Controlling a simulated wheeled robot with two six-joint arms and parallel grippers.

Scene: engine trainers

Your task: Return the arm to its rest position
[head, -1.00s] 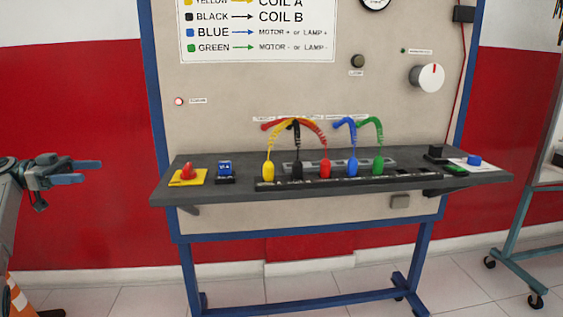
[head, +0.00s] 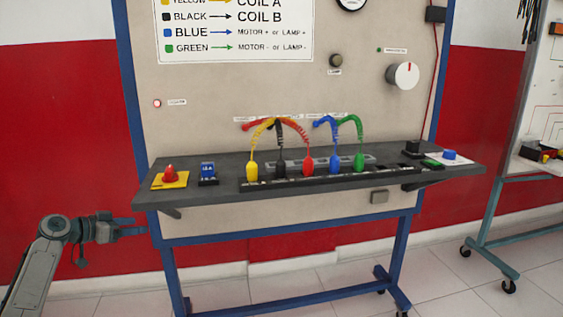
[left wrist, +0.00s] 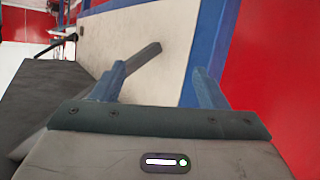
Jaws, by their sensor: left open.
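My left gripper (head: 132,227) is at the left of the head view, beside the trainer's left blue leg and below the level of the grey shelf (head: 400,182). In the left wrist view its two blue fingers (left wrist: 158,88) are apart with nothing between them. The blue frame and beige panel show beyond them. The bent arm behind this gripper is mine. My right gripper is in neither view.
The shelf carries a red knob on a yellow base (head: 170,178), a blue switch (head: 208,172) and a terminal strip (head: 330,177) with coloured plugs. A second trainer stand (head: 500,220) is at the right. Floor is clear between them.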

